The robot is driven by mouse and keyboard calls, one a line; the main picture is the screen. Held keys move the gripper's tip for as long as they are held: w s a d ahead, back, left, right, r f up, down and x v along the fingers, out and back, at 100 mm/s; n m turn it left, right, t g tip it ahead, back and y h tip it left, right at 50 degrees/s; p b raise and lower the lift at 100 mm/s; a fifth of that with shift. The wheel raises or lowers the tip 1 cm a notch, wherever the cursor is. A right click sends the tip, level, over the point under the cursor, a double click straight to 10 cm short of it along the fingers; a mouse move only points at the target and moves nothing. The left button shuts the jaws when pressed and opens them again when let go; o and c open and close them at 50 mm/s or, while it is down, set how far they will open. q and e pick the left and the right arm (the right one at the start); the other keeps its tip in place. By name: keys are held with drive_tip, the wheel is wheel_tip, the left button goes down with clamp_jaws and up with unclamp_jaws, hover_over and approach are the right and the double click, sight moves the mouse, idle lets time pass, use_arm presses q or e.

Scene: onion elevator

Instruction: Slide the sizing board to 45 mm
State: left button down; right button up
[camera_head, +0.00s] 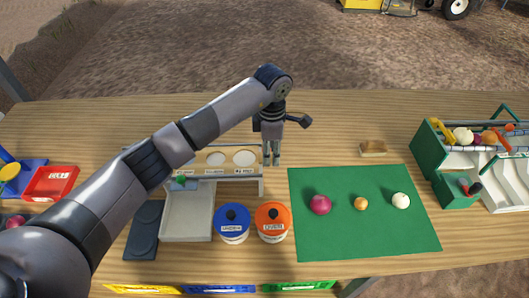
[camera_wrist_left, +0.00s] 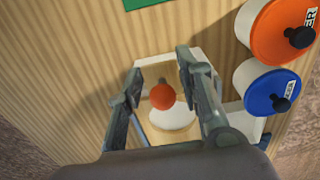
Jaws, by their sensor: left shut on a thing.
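The sizing board (camera_head: 229,157) is a tan strip with round pale openings, lying in a white frame over a row of small labels, too small to read surely. My left gripper (camera_head: 271,163) points down at the board's right end. In the left wrist view, an orange-red ball knob (camera_wrist_left: 162,97) shows between the fingers of the left gripper (camera_wrist_left: 160,95), over a white round opening (camera_wrist_left: 173,118). The gripper is shut on this knob; the exact contact is hard to see. In the head view the fingers hide the knob, and my arm covers the frame's left end. My right gripper is not in view.
A white tray (camera_head: 187,222) lies below the frame, beside blue-lidded (camera_head: 232,217) and orange-lidded (camera_head: 272,217) tubs. A green-and-white machine (camera_head: 450,185) stands right. A red bin (camera_head: 52,183) is left.

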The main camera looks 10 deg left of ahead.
use_arm(q)
drive_tip(key=shift+d, duration=0.1)
drive_tip(key=c, duration=1)
unclamp_jaws()
drive_tip(key=shift+c, duration=0.2)
drive_tip(key=shift+r, duration=0.1)
drive_tip(key=shift+r+p, duration=1.45)
drive_tip(key=shift+r, duration=1.5)
drive_tip(key=shift+f, duration=0.1)
